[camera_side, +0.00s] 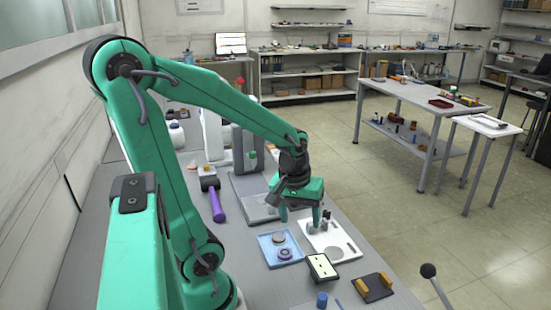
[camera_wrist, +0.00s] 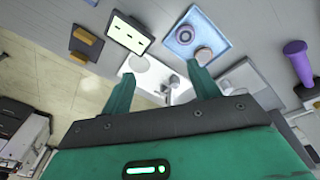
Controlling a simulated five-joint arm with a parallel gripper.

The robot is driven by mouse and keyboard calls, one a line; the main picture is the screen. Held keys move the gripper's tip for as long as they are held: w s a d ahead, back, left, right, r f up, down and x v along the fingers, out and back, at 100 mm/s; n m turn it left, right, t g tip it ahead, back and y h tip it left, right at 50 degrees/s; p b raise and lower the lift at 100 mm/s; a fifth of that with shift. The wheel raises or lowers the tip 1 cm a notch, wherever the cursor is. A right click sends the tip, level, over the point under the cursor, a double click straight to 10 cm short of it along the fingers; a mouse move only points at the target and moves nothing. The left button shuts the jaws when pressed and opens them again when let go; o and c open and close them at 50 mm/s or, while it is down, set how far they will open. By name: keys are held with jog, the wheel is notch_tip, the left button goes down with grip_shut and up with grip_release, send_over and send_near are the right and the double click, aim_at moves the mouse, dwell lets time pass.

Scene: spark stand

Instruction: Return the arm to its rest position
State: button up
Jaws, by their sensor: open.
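My green arm reaches out over the workbench from the left in the side view, bent at the elbow, with the wrist low. My gripper (camera_side: 300,219) points down, its two fingers apart, just above a white plate (camera_side: 343,252) that carries small metal pieces. In the wrist view my gripper (camera_wrist: 160,72) has its fingers spread with a gap between them. I see nothing held between the fingers. Whether a fingertip touches the metal piece is unclear.
A blue tray (camera_side: 268,258) with round parts lies left of the plate. A black-framed white panel (camera_side: 322,267), a black block with orange strips (camera_side: 372,288) and a blue cylinder (camera_side: 322,300) lie nearer. A purple-handled tool (camera_side: 216,205) lies beside my arm. Space above the bench looks open.

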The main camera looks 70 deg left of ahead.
jog(key=s+d+r+m+t, duration=0.2)
jog(key=d+r+m+t, duration=0.2)
jog(key=d+r+m, duration=0.5)
jog(key=shift+r+m+h, duration=0.3)
jog(key=shift+r+m, duration=0.3)
jog(key=shift+r, duration=0.1)
dwell(0.4)
